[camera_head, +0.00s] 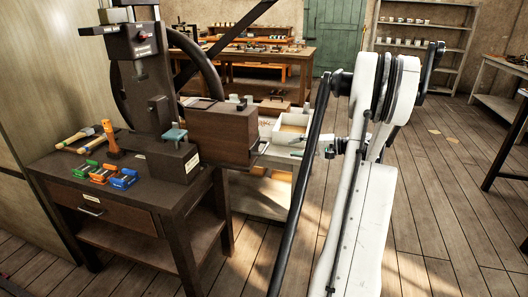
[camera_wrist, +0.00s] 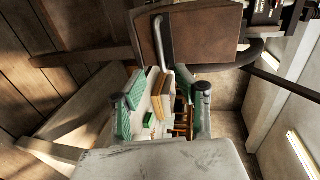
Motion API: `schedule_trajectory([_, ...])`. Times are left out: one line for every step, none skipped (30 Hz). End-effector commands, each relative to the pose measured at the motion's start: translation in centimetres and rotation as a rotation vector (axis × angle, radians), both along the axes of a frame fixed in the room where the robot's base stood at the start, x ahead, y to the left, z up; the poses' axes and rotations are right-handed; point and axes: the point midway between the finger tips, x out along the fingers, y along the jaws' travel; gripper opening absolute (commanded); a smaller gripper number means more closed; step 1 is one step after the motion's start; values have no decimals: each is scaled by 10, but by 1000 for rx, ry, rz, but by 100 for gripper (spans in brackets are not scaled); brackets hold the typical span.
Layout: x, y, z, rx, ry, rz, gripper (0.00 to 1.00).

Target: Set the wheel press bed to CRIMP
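The dark wheel press (camera_head: 150,85) stands on a brown bench, with a large black handwheel (camera_head: 208,68) behind its column. A small teal block (camera_head: 174,134) sits on the dark bed block (camera_head: 170,157), which bears a pale label (camera_head: 192,163) too small to read. A brown box (camera_head: 222,132) adjoins the bed's right side. In the wrist view, a brown box (camera_wrist: 200,35) with a grey metal bar handle (camera_wrist: 161,42) lies beyond my gripper. My gripper (camera_wrist: 163,98) has its fingers apart with nothing held.
A pale tray (camera_head: 293,125) and low shelves stand behind my gripper. Open wooden floor (camera_head: 440,170) lies to the right.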

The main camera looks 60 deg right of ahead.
Motion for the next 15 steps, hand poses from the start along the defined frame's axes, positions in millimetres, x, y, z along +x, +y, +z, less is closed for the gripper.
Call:
schedule_trajectory([8, 3, -3, -1, 1, 2, 30])
schedule_trajectory([13, 5, -4, -1, 1, 3, 30])
schedule_trajectory([20, 7, -5, 0, 1, 4, 30])
schedule_trajectory([25, 9, -7, -1, 1, 3, 30])
schedule_trajectory([30, 10, -8, -1, 1, 3, 30])
schedule_trajectory([38, 13, -10, 0, 1, 4, 30])
schedule_trajectory([43, 15, -11, 0, 1, 4, 30])
schedule_trajectory([48, 16, -12, -1, 2, 3, 30])
schedule_trajectory([55, 18, -14, -1, 2, 3, 30])
schedule_trajectory([61, 20, -15, -1, 2, 4, 30])
schedule_trajectory([66, 22, -16, -1, 2, 3, 30])
schedule_trajectory([72, 23, -18, 0, 2, 3, 30])
schedule_trajectory([77, 25, -19, 0, 2, 3, 30])
schedule_trajectory([82, 27, -20, 0, 2, 4, 30])
schedule_trajectory([88, 28, -21, 0, 2, 2, 30])
